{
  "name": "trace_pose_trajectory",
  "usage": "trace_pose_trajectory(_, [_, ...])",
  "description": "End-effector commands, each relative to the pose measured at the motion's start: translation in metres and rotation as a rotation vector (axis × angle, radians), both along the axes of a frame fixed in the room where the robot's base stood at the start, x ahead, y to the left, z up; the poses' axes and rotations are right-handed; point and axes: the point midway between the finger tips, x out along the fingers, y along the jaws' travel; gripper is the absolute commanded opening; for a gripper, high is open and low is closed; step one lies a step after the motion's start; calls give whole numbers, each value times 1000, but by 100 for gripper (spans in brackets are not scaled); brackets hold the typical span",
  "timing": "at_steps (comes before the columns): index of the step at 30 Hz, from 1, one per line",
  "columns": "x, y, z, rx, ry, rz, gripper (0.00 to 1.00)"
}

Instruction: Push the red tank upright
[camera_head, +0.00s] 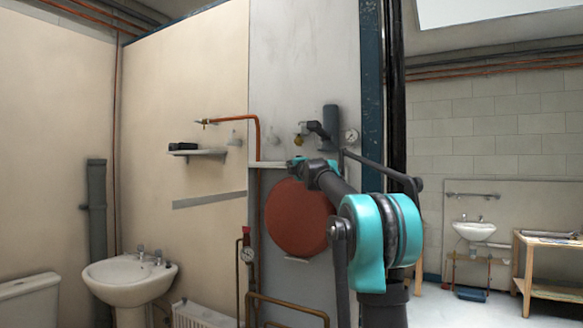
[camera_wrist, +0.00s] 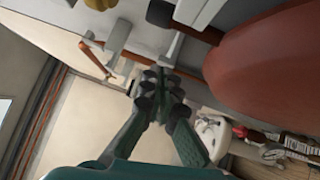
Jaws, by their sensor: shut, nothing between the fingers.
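The red tank (camera_head: 294,220) is a large round, dull red body against the grey panel, left of my arm in the head view. I cannot tell how far it tilts. Its upper right part is partly behind my arm. In the wrist view the tank (camera_wrist: 272,75) fills the right side. My gripper (camera_wrist: 160,80) is shut and empty, with its dark green fingers together left of the tank and a visible gap between them in the picture. In the head view my gripper (camera_head: 299,164) is small, at the tank's upper edge; contact cannot be told.
A white shelf edge (camera_head: 268,164) and a copper pipe (camera_head: 257,135) are close to my gripper. A gauge (camera_head: 351,136) and a dark cylinder (camera_head: 330,125) are above. A sink (camera_head: 130,280) stands at left. Open floor (camera_head: 440,305) lies to the right.

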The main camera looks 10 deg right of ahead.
Motion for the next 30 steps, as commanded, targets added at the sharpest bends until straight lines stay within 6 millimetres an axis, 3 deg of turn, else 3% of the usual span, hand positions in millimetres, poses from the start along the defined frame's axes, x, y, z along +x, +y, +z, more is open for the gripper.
trace_pose_trajectory(12, [-67,-14,0,0,0,0,0])
trace_pose_trajectory(23, [-84,-18,-1,4,1,-2,0])
trace_pose_trajectory(26, [-88,-26,-14,53,18,-39,0])
trace_pose_trajectory(30, [-107,-56,-68,242,88,-172,0])
